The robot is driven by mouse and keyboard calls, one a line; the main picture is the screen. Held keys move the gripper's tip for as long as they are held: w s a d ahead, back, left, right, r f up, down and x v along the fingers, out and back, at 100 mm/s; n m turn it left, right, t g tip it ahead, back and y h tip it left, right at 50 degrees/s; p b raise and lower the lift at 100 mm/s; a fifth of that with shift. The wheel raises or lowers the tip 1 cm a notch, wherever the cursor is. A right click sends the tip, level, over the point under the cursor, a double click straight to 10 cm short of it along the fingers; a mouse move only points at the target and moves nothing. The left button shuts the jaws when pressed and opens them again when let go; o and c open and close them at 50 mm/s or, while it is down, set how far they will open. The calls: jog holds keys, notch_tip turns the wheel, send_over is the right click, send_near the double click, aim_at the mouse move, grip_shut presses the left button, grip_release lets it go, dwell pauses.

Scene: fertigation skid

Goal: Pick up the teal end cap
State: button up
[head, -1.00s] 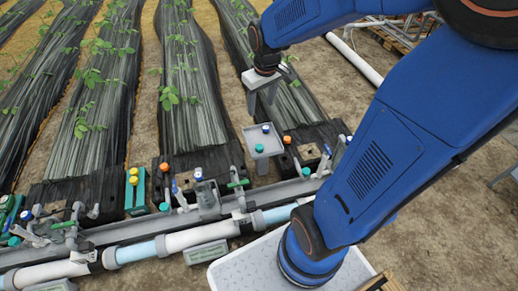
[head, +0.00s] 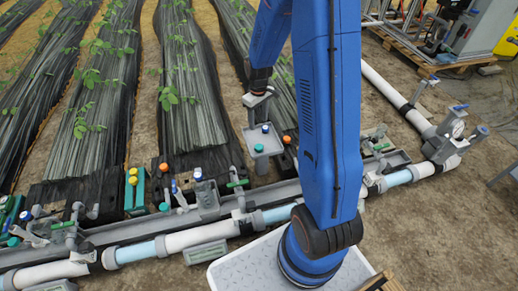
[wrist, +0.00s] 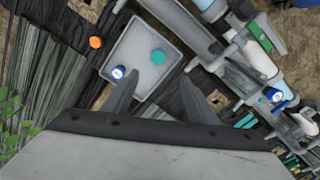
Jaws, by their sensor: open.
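The teal end cap (head: 259,148) sits on a small grey square tray (head: 275,152), beside a blue-and-white cap (head: 265,129). In the wrist view the teal cap (wrist: 158,57) lies on the right side of the tray (wrist: 135,42), and the blue-and-white cap (wrist: 118,72) lies near the left fingertip. My gripper (head: 259,112) is above the tray in the head view. It is open and empty, and in the wrist view its fingertips (wrist: 160,77) are spread apart, with the teal cap just beyond the gap between them.
An orange cap (wrist: 96,42) lies just outside the tray. A pipe manifold (head: 190,238) with valves and several other caps runs across in front. Crop rows under dark film (head: 185,100) lie behind. A white perforated tray (head: 235,271) is at the bottom.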

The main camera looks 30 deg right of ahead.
send_over(259, 147)
jog(key=f, duration=1.1)
jog(key=shift+a+f, duration=0.2)
jog(key=shift+f, duration=0.2)
jog(key=shift+d+f, duration=0.15)
jog(key=shift+f, duration=1.15)
jog(key=shift+d+f, duration=0.1)
jog(key=shift+f, duration=1.2)
jog(key=shift+c, duration=0.7)
jog(key=c, duration=1)
